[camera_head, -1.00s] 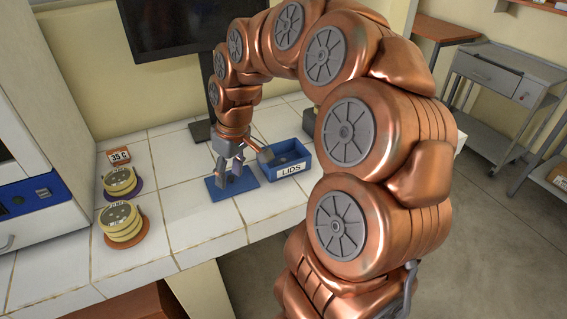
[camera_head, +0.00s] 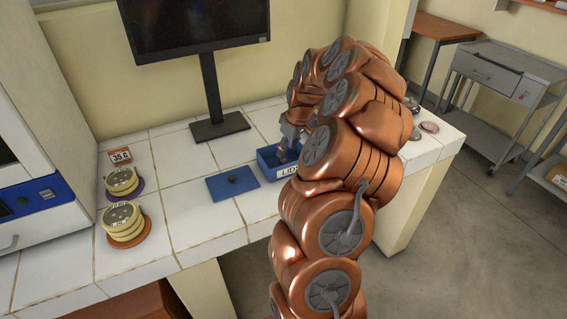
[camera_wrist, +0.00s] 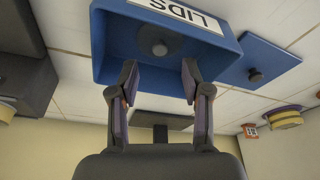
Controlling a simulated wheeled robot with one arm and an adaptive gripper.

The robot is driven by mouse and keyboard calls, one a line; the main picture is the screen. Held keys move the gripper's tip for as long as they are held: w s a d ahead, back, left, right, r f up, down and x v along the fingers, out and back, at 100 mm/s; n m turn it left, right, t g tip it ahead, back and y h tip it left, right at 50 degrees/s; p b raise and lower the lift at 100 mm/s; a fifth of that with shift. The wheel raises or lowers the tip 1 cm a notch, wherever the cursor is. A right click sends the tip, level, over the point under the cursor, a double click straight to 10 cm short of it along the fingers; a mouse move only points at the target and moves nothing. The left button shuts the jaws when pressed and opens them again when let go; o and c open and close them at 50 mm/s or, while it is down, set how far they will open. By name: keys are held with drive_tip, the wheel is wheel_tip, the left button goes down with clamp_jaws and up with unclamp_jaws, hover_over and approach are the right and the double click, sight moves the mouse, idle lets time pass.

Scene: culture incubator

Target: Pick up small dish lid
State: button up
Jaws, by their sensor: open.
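A grey round piece with a raised knob, seemingly a lid (camera_wrist: 159,42), lies inside the blue bin (camera_wrist: 112,48) labelled LIDS. I cannot tell from labels which one is the small dish lid. My gripper (camera_wrist: 160,74) is open and empty, its fingertips at the bin, either side of the knob in the picture but apart from it. In the head view my gripper (camera_head: 287,150) is over the bin (camera_head: 268,168), partly hidden by my arm.
The blue mat (camera_head: 216,190) lies left of the bin. Two stacks of yellowish dishes, one on a purple coaster (camera_head: 121,181) and one on an orange coaster (camera_head: 124,221), stand further left by a 35 C sign (camera_head: 121,156). A monitor (camera_head: 195,25) stands behind. White tiles between are clear.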

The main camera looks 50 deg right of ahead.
sight(284, 160)
drive_tip(key=shift+p+x, duration=1.2)
drive_tip(key=shift+x, duration=1.35)
drive_tip(key=shift+c, duration=0.2)
drive_tip(key=c, duration=0.8)
